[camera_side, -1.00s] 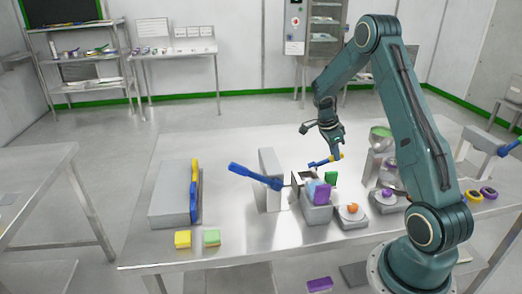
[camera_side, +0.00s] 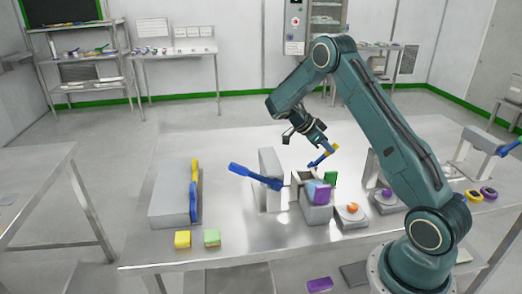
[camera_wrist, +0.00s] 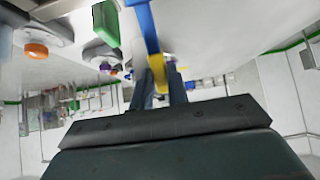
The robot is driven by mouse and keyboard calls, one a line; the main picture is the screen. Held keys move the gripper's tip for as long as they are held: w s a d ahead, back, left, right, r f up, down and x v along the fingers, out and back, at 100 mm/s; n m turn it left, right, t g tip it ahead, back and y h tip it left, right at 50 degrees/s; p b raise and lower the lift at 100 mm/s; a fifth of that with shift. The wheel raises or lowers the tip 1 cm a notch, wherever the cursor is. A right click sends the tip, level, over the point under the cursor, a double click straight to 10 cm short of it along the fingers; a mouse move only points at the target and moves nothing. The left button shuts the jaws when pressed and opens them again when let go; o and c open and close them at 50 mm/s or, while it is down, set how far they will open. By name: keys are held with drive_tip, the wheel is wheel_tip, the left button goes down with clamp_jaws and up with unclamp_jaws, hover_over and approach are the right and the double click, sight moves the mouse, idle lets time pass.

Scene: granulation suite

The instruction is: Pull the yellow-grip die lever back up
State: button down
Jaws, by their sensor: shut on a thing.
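The die lever's blue arm (camera_side: 318,160) slants up to the right and ends in a yellow grip (camera_side: 333,148). My gripper (camera_side: 326,147) is shut on the yellow grip. In the wrist view, the blue arm (camera_wrist: 148,28) runs down from the top into the yellow grip (camera_wrist: 157,70), which lies between my two fingers (camera_wrist: 162,88). The lever is behind the grey press body (camera_side: 317,212) in the side view; its pivot is hard to make out.
A separate long blue lever (camera_side: 256,176) reaches left from the upright grey plate (camera_side: 270,165). A green block (camera_side: 331,178) stands close below the die lever. The back of the table is clear.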

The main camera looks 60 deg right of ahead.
drive_tip(key=shift+r, duration=0.15)
drive_tip(key=c, duration=1.4)
unclamp_jaws()
drive_tip(key=shift+o, duration=0.2)
drive_tip(key=v, duration=0.7)
drive_tip(key=shift+a, duration=0.2)
drive_tip(key=shift+w+r, duration=0.15)
drive_tip(key=shift+r, duration=0.1)
